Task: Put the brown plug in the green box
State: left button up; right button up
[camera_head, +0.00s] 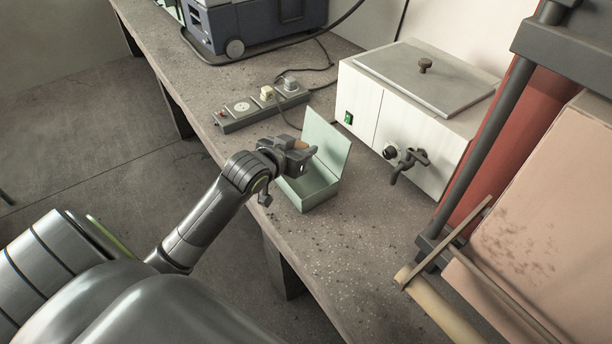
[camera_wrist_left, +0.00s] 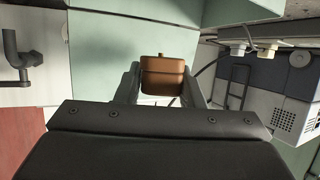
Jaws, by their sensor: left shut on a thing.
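The green box (camera_head: 318,196) stands on the bench with its lid (camera_head: 327,146) raised. My left gripper (camera_head: 302,150) is over the box, in front of the lid. It is shut on the brown plug (camera_head: 299,144). The plug also shows between the two fingers in the left wrist view (camera_wrist_left: 163,75), with the green lid (camera_wrist_left: 95,55) behind it. The gripper hides part of the box's inside. My right gripper is not in view.
A power strip (camera_head: 232,124) with white and grey plugs lies behind the box. A white water bath (camera_head: 384,103) with a tap stands to the right. A blue machine (camera_head: 262,22) is at the back. The bench in front of the box is clear.

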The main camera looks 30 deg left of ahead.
pick_arm(q)
notch_tip(320, 180, down, 2)
jog(key=shift+f, duration=0.45)
notch_tip(320, 180, down, 3)
jog(key=shift+f+b, duration=0.15)
jog(key=shift+b, duration=0.45)
jog(key=shift+f, duration=0.1)
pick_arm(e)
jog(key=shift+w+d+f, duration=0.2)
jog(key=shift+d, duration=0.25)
